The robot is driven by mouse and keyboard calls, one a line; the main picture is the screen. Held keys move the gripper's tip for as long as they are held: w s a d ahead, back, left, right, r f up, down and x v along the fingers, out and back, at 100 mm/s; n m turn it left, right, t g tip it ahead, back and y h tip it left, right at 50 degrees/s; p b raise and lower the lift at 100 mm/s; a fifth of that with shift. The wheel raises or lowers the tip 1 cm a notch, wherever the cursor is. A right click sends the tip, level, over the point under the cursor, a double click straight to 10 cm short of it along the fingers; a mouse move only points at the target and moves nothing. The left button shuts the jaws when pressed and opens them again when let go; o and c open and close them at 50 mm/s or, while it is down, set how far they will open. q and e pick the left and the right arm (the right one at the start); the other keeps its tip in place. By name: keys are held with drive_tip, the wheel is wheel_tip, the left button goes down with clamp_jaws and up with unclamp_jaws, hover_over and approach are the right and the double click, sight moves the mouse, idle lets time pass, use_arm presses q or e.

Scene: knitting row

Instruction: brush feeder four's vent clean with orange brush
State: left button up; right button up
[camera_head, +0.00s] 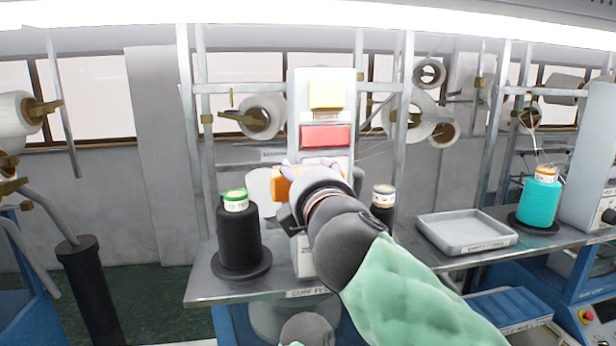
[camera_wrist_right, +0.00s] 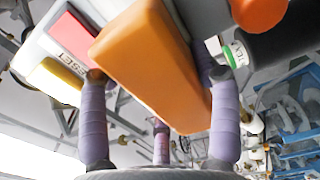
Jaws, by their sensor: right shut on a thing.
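My right gripper (camera_head: 318,172) reaches in from the lower right, in front of a white upright feeder unit (camera_head: 299,95) with a red panel (camera_head: 325,136) and a yellow panel (camera_head: 327,94). Its lavender fingers are shut on the orange brush (camera_head: 283,187). In the right wrist view the brush (camera_wrist_right: 155,65) is a large orange block between the fingers, with the red panel (camera_wrist_right: 70,38) and yellow panel (camera_wrist_right: 55,82) beyond it. The brush's bristles and the vent are hidden, so contact cannot be told. No feeder number is readable.
A black cone with a green top (camera_head: 238,235) stands left of the gripper. Another dark cone (camera_head: 383,202) stands close on its right. A grey tray (camera_head: 466,233) and teal cone (camera_head: 538,203) are further right on the bench (camera_head: 205,288). Metal uprights stand behind.

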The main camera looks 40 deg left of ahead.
drive_tip(key=shift+w+a, duration=0.1)
drive_tip(key=shift+w, duration=0.1)
drive_tip(key=shift+w+d+p, duration=0.5)
drive_tip(key=shift+w+d, duration=0.95)
drive_tip(key=shift+d, duration=0.05)
drive_tip(key=shift+w+d+p, duration=0.4)
drive_tip(key=shift+w+d, duration=0.2)
drive_tip(key=shift+w, duration=0.2)
drive_tip(key=shift+w+d+p, duration=0.35)
drive_tip(key=shift+w+d, duration=0.25)
drive_tip(key=shift+w, duration=0.2)
drive_tip(key=shift+s+a, duration=0.15)
